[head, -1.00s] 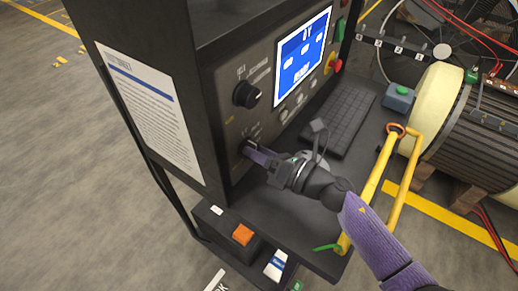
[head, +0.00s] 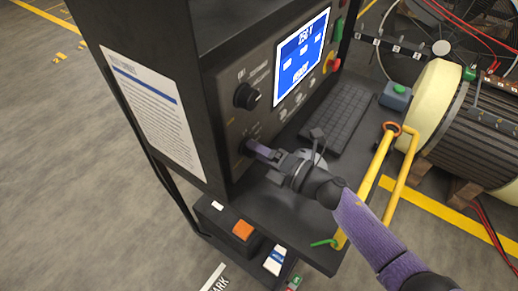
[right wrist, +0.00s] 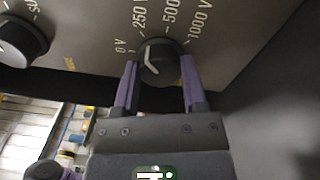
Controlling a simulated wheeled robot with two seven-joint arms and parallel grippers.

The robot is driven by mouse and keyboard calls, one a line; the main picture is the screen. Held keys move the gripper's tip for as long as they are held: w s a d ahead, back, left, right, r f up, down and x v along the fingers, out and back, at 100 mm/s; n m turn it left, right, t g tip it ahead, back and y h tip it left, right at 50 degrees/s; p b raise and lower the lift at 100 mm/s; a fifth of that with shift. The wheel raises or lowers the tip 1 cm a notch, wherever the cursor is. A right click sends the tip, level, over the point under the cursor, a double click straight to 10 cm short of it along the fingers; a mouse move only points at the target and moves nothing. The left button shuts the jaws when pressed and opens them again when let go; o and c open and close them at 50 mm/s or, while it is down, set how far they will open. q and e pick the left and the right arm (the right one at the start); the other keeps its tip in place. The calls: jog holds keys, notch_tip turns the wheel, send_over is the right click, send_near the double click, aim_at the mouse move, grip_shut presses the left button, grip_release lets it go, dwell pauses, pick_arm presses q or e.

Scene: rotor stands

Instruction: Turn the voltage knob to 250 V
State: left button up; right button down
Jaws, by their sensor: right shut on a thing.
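The voltage knob (right wrist: 160,62) is a round black dial with a white pointer line, low on the dark panel of the console. Labels 0 V, 250 V, 500 and 1000 V arc above it in the right wrist view. Its pointer aims up toward the 250 V label. My right gripper (right wrist: 161,66) is shut on the knob, with one purple finger on each side; it also shows in the head view (head: 252,147), where it hides most of the knob. The blue screen (head: 302,58) reads 250 V at its top. My left gripper is not in view.
Another black knob (head: 246,96) sits higher on the panel; part of it shows in the right wrist view (right wrist: 22,42). A red stop button (head: 333,64) is beside the screen.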

dwell(0.3)
jog(key=shift+c, duration=0.7)
grip_release()
jog(key=v, duration=1)
jog(key=shift+p, duration=0.35)
